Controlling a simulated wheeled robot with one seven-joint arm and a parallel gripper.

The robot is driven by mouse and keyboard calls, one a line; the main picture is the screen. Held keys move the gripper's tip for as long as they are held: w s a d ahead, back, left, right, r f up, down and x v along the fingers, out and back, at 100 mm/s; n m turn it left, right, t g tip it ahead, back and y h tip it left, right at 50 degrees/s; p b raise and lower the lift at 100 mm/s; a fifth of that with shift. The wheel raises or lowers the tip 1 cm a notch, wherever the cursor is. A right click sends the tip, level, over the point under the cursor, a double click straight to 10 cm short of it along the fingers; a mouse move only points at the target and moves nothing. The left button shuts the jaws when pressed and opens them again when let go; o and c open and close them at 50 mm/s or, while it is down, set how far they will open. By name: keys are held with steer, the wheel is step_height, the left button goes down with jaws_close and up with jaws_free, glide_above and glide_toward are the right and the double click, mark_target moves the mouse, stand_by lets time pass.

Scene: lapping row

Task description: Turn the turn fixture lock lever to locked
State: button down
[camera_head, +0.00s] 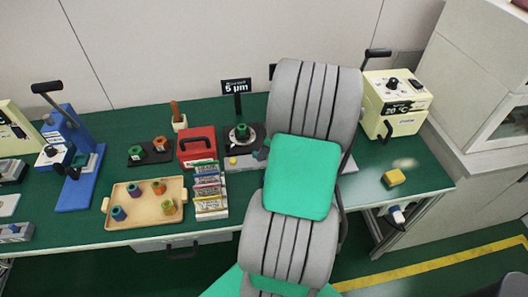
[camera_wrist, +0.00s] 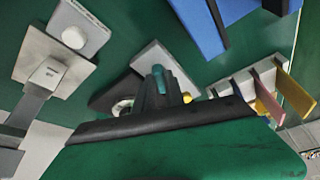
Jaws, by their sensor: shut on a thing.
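The turn fixture (camera_head: 241,135) stands near the middle of the bench. It has a black plate, a ring with a green-topped part, and a grey base with a yellow button. In the wrist view its ring (camera_wrist: 122,107) and dark plate show left of my jaws. My gripper (camera_head: 262,151) reaches down at the fixture's right side, partly covered by my arm. In the wrist view my gripper (camera_wrist: 158,85) is shut at the fixture. The lock lever is mostly hidden by the jaws, and its angle cannot be told.
A red box (camera_head: 197,147) and a card rack (camera_head: 210,192) stand close on the left, with a wooden tray (camera_head: 143,205) of coloured spools beyond. A blue press (camera_head: 78,160) is farther left. A cream machine (camera_head: 393,103) and a yellow block (camera_head: 394,178) are right.

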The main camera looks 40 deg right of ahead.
steer(key=m, duration=0.2)
steer(key=m+h, duration=0.1)
steer(key=m, duration=0.1)
steer(key=m+h+b, duration=0.1)
steer(key=m, duration=0.1)
steer(key=shift+s+a, duration=0.15)
steer(key=shift+a, duration=0.25)
steer(key=m+h, duration=0.1)
steer(key=m, duration=0.3)
steer(key=m+h, duration=0.1)
steer(key=m, duration=0.1)
steer(key=shift+a+m+h, duration=0.25)
steer(key=shift+m+h, duration=0.05)
steer(key=shift+m, duration=0.1)
steer(key=c, duration=1.4)
jaws_free()
steer(key=v, duration=0.7)
steer(key=shift+r, duration=0.4)
steer(key=shift+a, duration=0.1)
